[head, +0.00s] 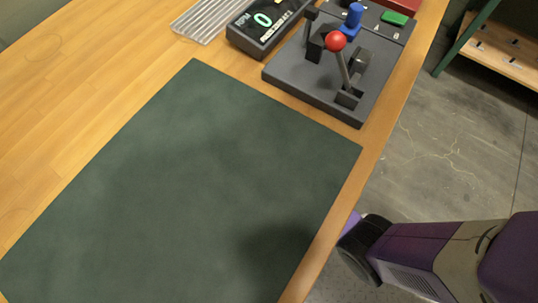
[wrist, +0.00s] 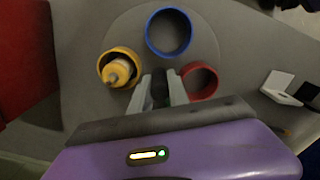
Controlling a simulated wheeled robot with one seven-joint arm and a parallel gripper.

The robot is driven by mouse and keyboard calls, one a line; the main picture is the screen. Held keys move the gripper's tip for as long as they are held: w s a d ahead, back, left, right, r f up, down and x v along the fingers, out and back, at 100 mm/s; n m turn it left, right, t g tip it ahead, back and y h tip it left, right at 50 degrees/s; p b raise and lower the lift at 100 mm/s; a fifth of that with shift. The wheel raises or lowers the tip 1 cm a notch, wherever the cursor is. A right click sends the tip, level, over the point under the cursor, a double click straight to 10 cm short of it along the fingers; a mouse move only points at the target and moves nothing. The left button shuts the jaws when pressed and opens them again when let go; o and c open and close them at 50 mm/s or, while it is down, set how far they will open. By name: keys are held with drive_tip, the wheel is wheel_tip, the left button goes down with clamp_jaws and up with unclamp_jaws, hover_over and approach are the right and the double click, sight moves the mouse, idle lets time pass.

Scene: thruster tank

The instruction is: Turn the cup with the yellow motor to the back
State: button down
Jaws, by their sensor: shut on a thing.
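The yellow cup (wrist: 104,58) shows in the wrist view, left of and beyond my gripper. A pale and orange motor (wrist: 119,71) lies in it. An empty blue cup (wrist: 168,32) is farthest from my gripper, and a red cup (wrist: 199,81) is to its right. They sit around a grey round plate (wrist: 135,35). My gripper (wrist: 160,80) is shut on a dark post (wrist: 160,92) between the yellow and red cups. The post's lower part is hidden. The head view does not show the cups or my gripper's fingers.
In the head view, a green mat (head: 190,180) lies bare on the wooden table (head: 75,90). A lever box (head: 310,82) with a red-ball lever (head: 336,41) and an RPM display (head: 268,22) stand at the back. In the wrist view, a white hinged piece (wrist: 284,88) is at right.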

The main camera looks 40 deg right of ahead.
idle(0.3)
drive_tip(key=shift+n+p, duration=0.45)
drive_tip(key=shift+n, duration=1.25)
drive_tip(key=shift+n, duration=0.4)
drive_tip(key=shift+n+p, duration=0.4)
drive_tip(key=shift+n, duration=1)
drive_tip(key=shift+n, duration=0.6)
drive_tip(key=c, duration=1.4)
unclamp_jaws()
drive_tip(key=shift+o, duration=0.2)
drive_tip(key=shift+r, duration=0.15)
